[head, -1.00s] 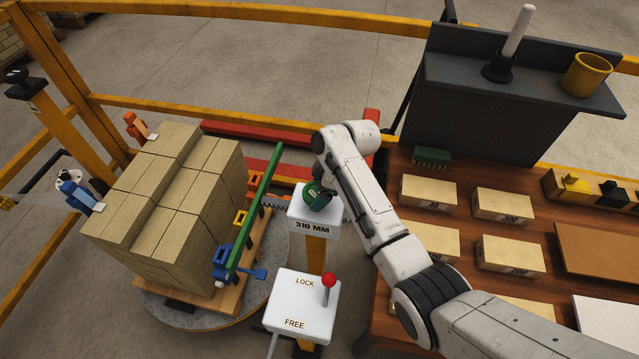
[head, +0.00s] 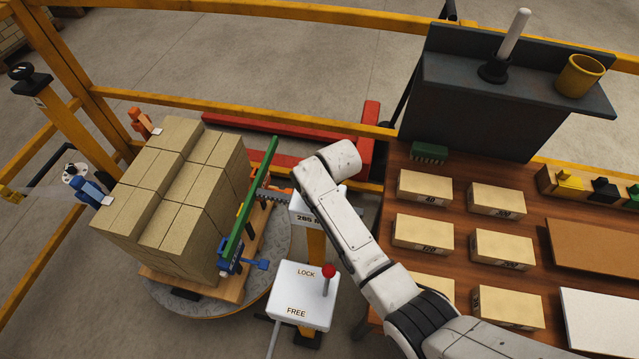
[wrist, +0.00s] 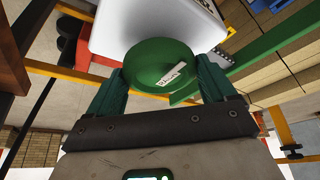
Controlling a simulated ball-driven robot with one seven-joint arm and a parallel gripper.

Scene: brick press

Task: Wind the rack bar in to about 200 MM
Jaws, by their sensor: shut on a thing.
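My gripper (wrist: 162,76) is shut on a round green knob (wrist: 158,58) on the white readout box, one dark green finger on each side. In the head view my arm hides the gripper and knob. The readout box (head: 300,203) shows a figure that looks like 285, partly covered by my arm. The long green bar (head: 252,200) stands close along the right side of the brick stack, on the end of a grey toothed rack (head: 272,193). The bar also shows in the wrist view (wrist: 275,48).
The brick stack (head: 175,200) stands on a wooden pallet on a round turntable. A white LOCK/FREE box (head: 303,290) has a red-knobbed lever (head: 328,272) near the LOCK end. A wooden bench (head: 455,258) with labelled bricks lies right. Yellow rails (head: 270,118) surround the area.

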